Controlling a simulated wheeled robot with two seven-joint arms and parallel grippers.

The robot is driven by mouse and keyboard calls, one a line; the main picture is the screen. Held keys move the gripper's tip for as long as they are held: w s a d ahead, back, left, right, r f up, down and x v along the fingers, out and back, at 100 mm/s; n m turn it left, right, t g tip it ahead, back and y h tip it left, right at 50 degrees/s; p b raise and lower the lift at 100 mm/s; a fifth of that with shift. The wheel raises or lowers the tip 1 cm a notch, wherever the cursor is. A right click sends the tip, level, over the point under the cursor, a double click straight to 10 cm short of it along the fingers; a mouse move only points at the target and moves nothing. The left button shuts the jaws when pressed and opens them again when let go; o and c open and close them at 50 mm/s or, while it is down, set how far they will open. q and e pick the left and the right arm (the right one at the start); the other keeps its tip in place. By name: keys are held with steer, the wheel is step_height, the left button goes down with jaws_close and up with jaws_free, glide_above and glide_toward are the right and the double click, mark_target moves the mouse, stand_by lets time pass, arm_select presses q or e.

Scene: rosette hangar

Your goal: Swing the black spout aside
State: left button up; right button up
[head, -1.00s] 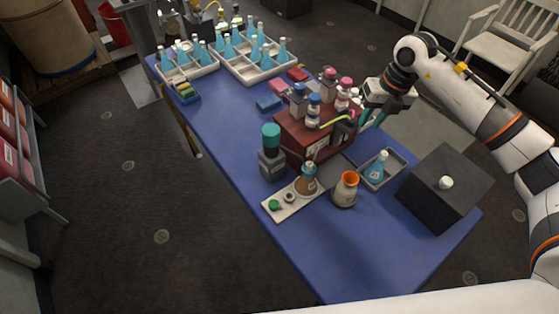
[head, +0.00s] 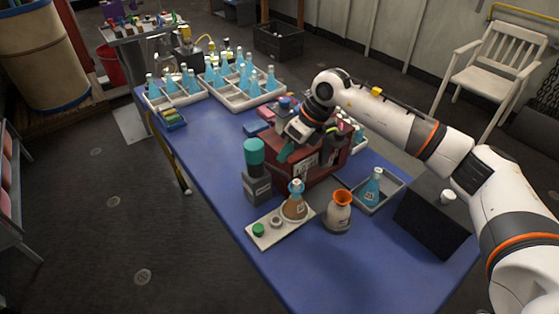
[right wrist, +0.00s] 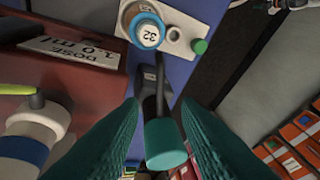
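The black spout (right wrist: 160,80) shows in the right wrist view as a thin dark bar running from a teal cap (right wrist: 165,143) towards the flask with the blue ring (right wrist: 148,32). In the head view the teal cap (head: 254,151) tops a dark grey block (head: 257,185) at the table's left edge; the spout cannot be made out clearly there. My right gripper (head: 284,153) is open and empty beside the cap. In the right wrist view its two teal fingers (right wrist: 162,104) are apart, with spout and cap showing between them. My left gripper is not in view.
A red-brown box (head: 330,165) with bottles stands right of the cap. A white plate (head: 277,234) holds the brown flask (head: 296,206) and a green button (head: 258,229). An orange-rimmed jar (head: 339,215) and a tray (head: 391,192) stand nearby. The table's front is clear.

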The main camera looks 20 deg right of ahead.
steer(key=x, duration=0.5)
steer(key=shift+f, duration=0.1)
jaws_close()
